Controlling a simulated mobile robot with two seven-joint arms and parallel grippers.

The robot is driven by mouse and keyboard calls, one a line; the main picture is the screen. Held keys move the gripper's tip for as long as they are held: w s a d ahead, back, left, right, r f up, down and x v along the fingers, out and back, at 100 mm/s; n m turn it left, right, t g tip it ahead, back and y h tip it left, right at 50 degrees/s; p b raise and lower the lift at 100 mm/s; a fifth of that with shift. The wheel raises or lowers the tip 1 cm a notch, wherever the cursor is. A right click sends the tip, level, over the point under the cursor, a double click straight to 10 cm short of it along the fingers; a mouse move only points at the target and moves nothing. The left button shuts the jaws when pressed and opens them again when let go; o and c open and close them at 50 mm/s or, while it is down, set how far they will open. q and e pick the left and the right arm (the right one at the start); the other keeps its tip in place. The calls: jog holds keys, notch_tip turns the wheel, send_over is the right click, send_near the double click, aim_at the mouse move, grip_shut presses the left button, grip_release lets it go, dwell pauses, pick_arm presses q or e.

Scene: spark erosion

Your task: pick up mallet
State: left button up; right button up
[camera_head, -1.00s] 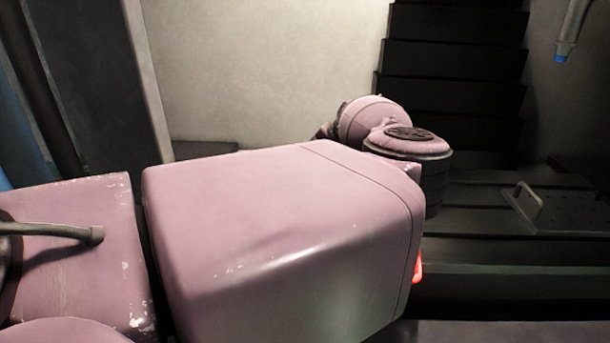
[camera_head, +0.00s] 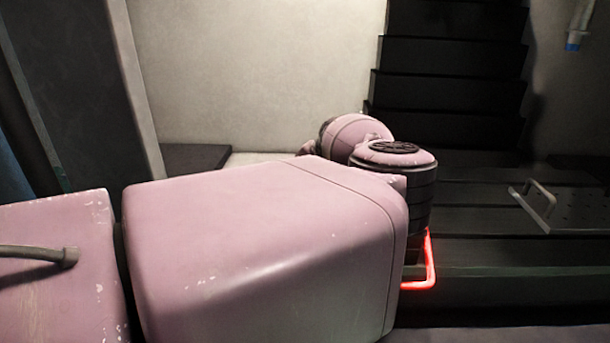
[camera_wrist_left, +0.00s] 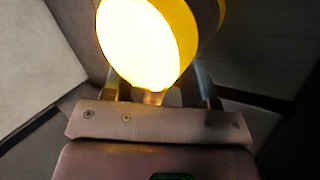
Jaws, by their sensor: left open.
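A bright yellow, rounded thing that looks like the mallet's head (camera_wrist_left: 150,40) fills the top middle of the left wrist view. A short tan part, perhaps its handle, shows just below it. My left gripper (camera_wrist_left: 162,84) is open, with dark fingers on either side of the mallet's lower end. I cannot tell whether they touch it. In the head view my own pink left arm covers the middle, and neither the left gripper nor the mallet can be made out. My right gripper is not in view.
A glowing red bent bar (camera_head: 430,265) shows just right of my arm. A dark perforated plate with a handle (camera_head: 565,207) lies on the dark slatted surface at right. Dark steps (camera_head: 450,60) rise behind, beside a pale wall (camera_head: 260,70).

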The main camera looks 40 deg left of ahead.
pick_arm(q)
jog(key=c, duration=1)
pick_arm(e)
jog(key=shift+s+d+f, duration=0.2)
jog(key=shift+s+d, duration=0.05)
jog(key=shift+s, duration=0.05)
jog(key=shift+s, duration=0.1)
pick_arm(q)
jog(key=shift+r, duration=0.1)
jog(key=shift+r, duration=0.3)
notch_tip(320, 180, up, 19)
jog(key=p, duration=0.8)
jog(key=shift+p, duration=0.35)
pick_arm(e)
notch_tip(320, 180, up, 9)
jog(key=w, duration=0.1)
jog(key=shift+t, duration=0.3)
pick_arm(q)
jog(key=shift+r, duration=0.15)
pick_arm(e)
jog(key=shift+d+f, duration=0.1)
